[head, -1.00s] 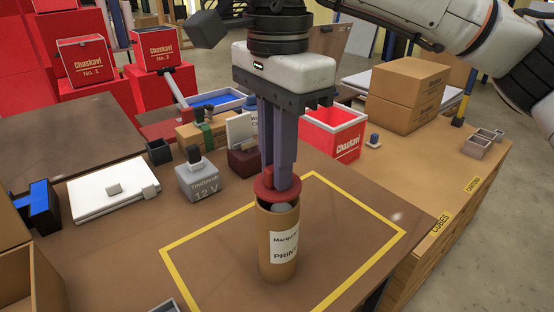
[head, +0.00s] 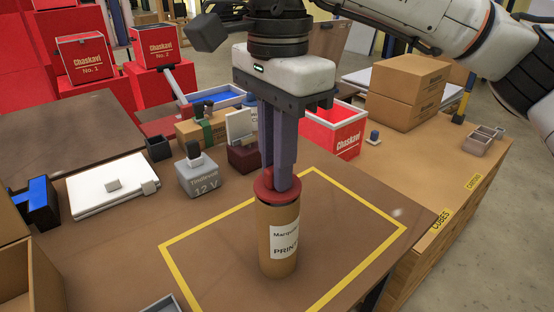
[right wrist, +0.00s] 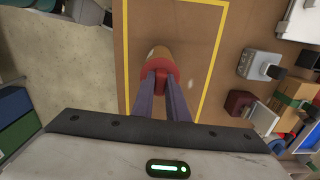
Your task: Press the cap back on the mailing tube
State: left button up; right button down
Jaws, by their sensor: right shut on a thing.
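The mailing tube (head: 276,243), brown cardboard with a white printed label, stands upright inside the yellow-outlined area of the table. The red cap (head: 270,190) sits on the tube's top end, with no gap visible between them in the head view. My right gripper (head: 279,182) points straight down and is shut on the cap's knob, which its fingers partly hide. In the right wrist view the cap (right wrist: 158,78) covers the near end of the tube (right wrist: 160,52), between the fingertips. My left gripper is not in view.
A grey 12 V block (head: 200,177) and a dark red block (head: 243,158) stand behind the tube to the left. A white flat case (head: 108,186) lies at left. A red open box (head: 335,130) stands behind right. The outlined area around the tube is clear.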

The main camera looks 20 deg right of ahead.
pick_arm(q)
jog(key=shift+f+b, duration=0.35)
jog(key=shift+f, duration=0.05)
pick_arm(e)
jog(key=shift+f, duration=0.55)
jog(key=c, duration=1.7)
grip_release()
jog(key=shift+o, duration=0.2)
notch_tip(320, 180, up, 10)
jog(key=shift+f+p, duration=0.15)
jog(key=shift+p, duration=0.75)
jog(key=shift+r, duration=0.4)
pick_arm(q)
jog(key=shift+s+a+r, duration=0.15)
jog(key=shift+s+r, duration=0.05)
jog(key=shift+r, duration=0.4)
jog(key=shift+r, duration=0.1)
